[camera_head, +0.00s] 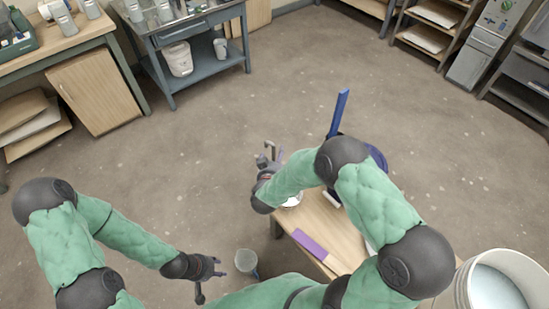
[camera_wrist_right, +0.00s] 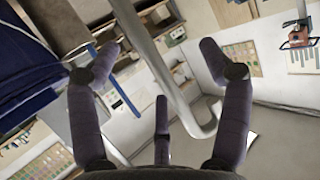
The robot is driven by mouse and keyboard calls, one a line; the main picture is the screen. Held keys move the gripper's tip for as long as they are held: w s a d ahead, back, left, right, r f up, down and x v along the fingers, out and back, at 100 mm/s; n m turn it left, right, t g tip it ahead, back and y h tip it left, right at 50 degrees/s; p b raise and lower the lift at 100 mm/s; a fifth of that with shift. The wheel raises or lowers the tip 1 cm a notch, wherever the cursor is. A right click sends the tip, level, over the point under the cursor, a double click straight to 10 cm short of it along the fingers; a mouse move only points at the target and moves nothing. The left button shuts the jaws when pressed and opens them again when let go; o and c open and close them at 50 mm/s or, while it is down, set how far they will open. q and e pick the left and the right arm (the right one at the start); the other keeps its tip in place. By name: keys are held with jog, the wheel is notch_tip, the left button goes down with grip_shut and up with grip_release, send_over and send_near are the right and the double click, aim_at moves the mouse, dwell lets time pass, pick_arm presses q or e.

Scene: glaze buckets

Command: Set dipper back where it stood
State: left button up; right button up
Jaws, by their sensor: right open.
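The dipper shows in the right wrist view as a grey metal rod with a hooked end (camera_wrist_right: 166,80). It runs between the spread fingers of my right gripper (camera_wrist_right: 165,85), which is open. I cannot tell whether a finger touches it. In the head view my right gripper (camera_head: 268,165) is above the far left end of the small table, with a thin hook beside it. The dipper's lower part is hidden. A white vessel (camera_head: 292,201) shows partly below my right forearm. My left gripper (camera_head: 212,277) has its fingers apart and looks empty.
The small wooden table (camera_head: 345,236) bears a purple strip (camera_head: 312,244). A blue upright bar (camera_head: 338,112) and a blue bucket (camera_head: 378,158) are behind my right arm. A large white bucket (camera_head: 497,285) stands at lower right. A grey pail (camera_head: 247,262) is beside my left gripper.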

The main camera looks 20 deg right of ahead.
jog(key=shift+s+a+r, duration=0.1)
jog(key=shift+s+a, duration=0.05)
jog(key=shift+s, duration=0.15)
dwell(0.4)
jog(key=shift+p+v, duration=1.55)
jog(key=shift+v, duration=1.05)
jog(key=p+v, duration=0.5)
jog(key=v, duration=0.4)
notch_tip(320, 180, down, 9)
jog(key=s+a+n+g+y, duration=0.1)
jog(key=a+n+g+y, duration=0.15)
jog(key=g+y, duration=0.3)
jog(key=s+a+f+g+y, duration=0.1)
jog(key=s+f+g+y, duration=0.1)
jog(key=s, duration=0.4)
jog(key=s+a+f+g+y, duration=0.1)
jog(key=s+f+g+y, duration=0.1)
jog(key=s, duration=0.5)
jog(key=shift+f+n+g+y, duration=0.2)
jog(key=shift+n+g+y, duration=0.2)
jog(key=shift+g, duration=0.75)
